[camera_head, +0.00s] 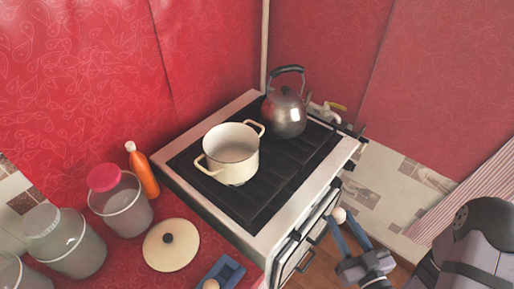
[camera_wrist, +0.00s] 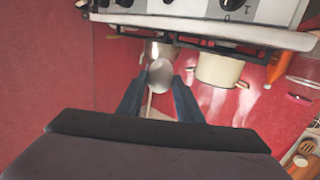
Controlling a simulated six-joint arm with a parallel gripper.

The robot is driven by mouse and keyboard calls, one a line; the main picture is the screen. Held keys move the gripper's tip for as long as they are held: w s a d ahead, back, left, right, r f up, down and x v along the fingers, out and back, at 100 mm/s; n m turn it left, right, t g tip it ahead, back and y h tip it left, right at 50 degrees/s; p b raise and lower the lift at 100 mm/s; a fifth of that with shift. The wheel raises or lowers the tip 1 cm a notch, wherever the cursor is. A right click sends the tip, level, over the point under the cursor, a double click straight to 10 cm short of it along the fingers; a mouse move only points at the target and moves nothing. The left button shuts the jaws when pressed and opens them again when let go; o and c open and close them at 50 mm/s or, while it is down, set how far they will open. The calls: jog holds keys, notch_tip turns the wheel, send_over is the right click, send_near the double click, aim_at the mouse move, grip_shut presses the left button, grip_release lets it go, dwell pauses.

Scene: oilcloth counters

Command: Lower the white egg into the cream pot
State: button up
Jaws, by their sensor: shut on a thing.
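The cream pot (camera_head: 231,151) stands upright and uncovered on the black hob, its two small handles at the sides. No egg shows in the part of its inside that I can see. My gripper (camera_head: 341,219) is shut on the white egg (camera_head: 339,215), in front of the stove and to the right of the pot, well apart from it. In the wrist view the egg (camera_wrist: 160,74) sits between the two blue-grey fingertips (camera_wrist: 158,84). A cream pot shape (camera_wrist: 217,68) shows beyond it, partly cut off by the stove's rail.
A metal kettle (camera_head: 284,112) stands behind the pot, to its right. The stove's front edge (camera_head: 300,222) lies between gripper and pot. At lower left are a cream lid (camera_head: 171,245), an orange bottle (camera_head: 144,174), jars (camera_head: 122,205) and a blue holder (camera_head: 220,271).

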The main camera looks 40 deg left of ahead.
jog(key=s+a+r+p, duration=0.1)
jog(key=a+r, duration=0.3)
jog(key=a, duration=0.7)
jog(key=s+a+r+p, duration=0.1)
jog(key=a+r, duration=0.4)
jog(key=a, duration=0.7)
jog(key=s+a+r+p, duration=0.2)
jog(key=a+r+p, duration=0.1)
jog(key=a, duration=0.8)
jog(key=shift+a+r, duration=0.2)
jog(key=shift+r, duration=0.5)
jog(key=shift+s, duration=0.1)
jog(key=shift+a, duration=0.1)
jog(key=shift+b+x, duration=0.45)
jog(key=shift+x, duration=0.45)
